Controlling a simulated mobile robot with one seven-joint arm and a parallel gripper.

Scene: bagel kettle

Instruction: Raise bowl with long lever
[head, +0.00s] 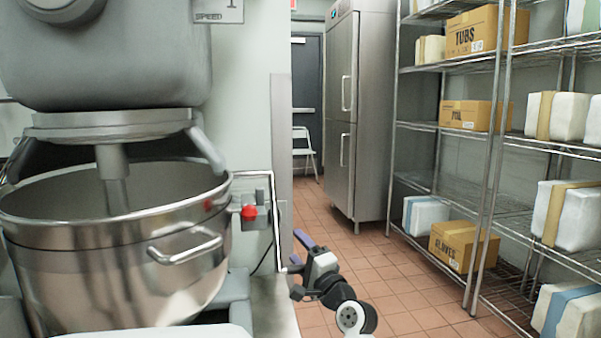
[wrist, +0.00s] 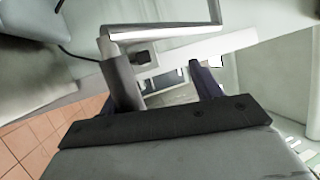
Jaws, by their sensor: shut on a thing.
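The steel mixer bowl (head: 110,255) hangs under the mixer head at the left of the head view, with a side handle. The long lever (head: 275,215) is a thin bent metal rod. It runs out from beside the bowl, drops down, and bends at its low end toward my gripper (head: 299,252). In the wrist view the lever (wrist: 165,30) crosses the top, and its end meets my gripper (wrist: 155,70) near the left finger. My gripper is shut on the lever's low end; the exact contact is partly hidden.
A grey box with a red knob (head: 249,212) sits between bowl and lever. A wall edge (head: 281,130) stands just behind the lever. Wire shelves (head: 490,150) with boxes line the right, and a steel fridge (head: 358,110) stands behind. The tiled floor (head: 390,280) between is clear.

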